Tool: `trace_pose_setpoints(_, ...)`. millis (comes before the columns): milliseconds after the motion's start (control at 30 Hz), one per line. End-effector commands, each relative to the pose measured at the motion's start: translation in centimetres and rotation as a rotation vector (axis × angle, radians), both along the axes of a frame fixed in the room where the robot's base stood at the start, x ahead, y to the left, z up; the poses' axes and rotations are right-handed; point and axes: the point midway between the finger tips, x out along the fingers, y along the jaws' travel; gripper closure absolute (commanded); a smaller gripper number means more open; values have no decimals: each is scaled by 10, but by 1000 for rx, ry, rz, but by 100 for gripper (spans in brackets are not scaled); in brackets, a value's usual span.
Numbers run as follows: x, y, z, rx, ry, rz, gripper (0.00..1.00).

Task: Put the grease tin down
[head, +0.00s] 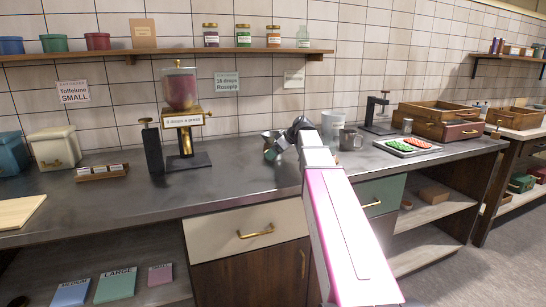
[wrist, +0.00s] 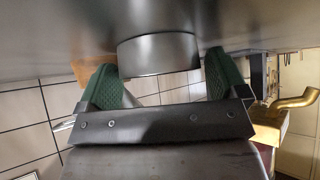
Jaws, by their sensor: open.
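The grease tin, as I take it, is a plain grey metal cylinder (wrist: 158,55) in the wrist view, which shows the scene upside down. Its base appears to rest on the dark grey counter (wrist: 60,35). My gripper (wrist: 160,64) is open, with one green ribbed finger on each side of the tin and a gap visible at the sides. In the head view my gripper (head: 278,148) is low over the middle of the counter, and a small metal rim (head: 268,135) shows just beyond it. My arm hides part of that spot.
A dispenser with a purple-filled hopper (head: 180,90) stands left of my gripper, and its brass part (wrist: 295,102) shows in the wrist view. A grey mug (head: 351,140) and a tray of red and green pieces (head: 393,150) are to the right.

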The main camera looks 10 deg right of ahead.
Motion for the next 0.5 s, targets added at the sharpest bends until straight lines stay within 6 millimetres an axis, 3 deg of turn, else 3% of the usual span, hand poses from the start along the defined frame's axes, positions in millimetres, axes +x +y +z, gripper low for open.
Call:
trace_pose_setpoints(233, 2, 3, -4, 0, -1, -1, 8)
trace_pose_setpoints(267, 2, 3, -4, 0, -1, -1, 12)
trace_pose_setpoints(300, 2, 2, -4, 0, -1, -1, 25)
trace_pose_setpoints(400, 2, 2, -4, 0, -1, -1, 51)
trace_pose_setpoints(500, 2, 3, -3, 0, -1, -1, 55)
